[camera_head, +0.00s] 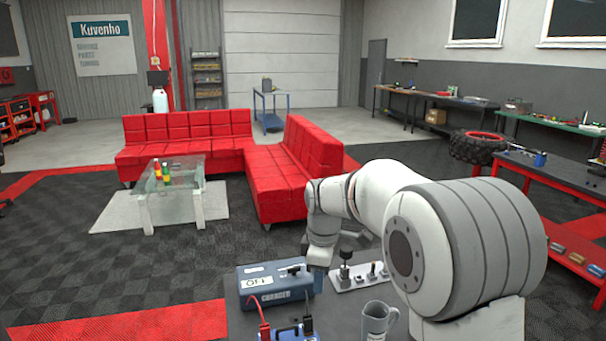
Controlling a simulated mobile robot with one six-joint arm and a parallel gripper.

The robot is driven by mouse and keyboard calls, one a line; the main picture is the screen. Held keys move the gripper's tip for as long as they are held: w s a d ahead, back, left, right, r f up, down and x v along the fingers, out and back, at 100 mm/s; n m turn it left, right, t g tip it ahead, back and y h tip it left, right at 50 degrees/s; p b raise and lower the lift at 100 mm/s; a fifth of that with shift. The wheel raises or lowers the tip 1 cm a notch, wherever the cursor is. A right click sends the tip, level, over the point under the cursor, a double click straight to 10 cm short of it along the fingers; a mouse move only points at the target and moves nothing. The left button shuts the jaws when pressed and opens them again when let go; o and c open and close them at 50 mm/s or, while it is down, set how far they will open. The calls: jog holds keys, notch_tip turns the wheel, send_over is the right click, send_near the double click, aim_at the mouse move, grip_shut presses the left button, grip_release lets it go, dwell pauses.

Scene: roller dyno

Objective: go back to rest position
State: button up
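My white and grey arm reaches in from the right, bent over the grey work surface (240,313). Its end, my gripper (318,262), points down beside the right end of a blue box-shaped device (262,287). The fingers are too small and hidden to tell open from shut, and I see nothing clearly held. The blue device has a white display and dark parts on top; I cannot tell whether my gripper touches it.
A second blue device (290,332) with red and black leads sits at the bottom edge. A grey mug (376,320) and a pale rack with black-knobbed pieces (347,282) stand close to my arm. Red sofas (185,132) and a glass table (178,180) are farther off.

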jog(key=s+d+m, duration=0.4)
jog(key=s+m, duration=0.1)
jog(key=s, duration=0.4)
jog(key=s+d+m+t, duration=0.1)
jog(key=s+d+m, duration=0.3)
jog(key=s, duration=0.5)
jog(key=s+d+m+t, duration=0.1)
jog(key=s+d+m, duration=0.3)
jog(key=s, duration=0.6)
jog(key=shift+m, duration=1.2)
jog(key=shift+w+a+r, duration=0.1)
jog(key=shift+w+a, duration=0.15)
jog(key=shift+w, duration=0.25)
jog(key=shift+w+a+r, duration=0.1)
jog(key=shift+w+a, duration=0.1)
jog(key=shift+w, duration=0.25)
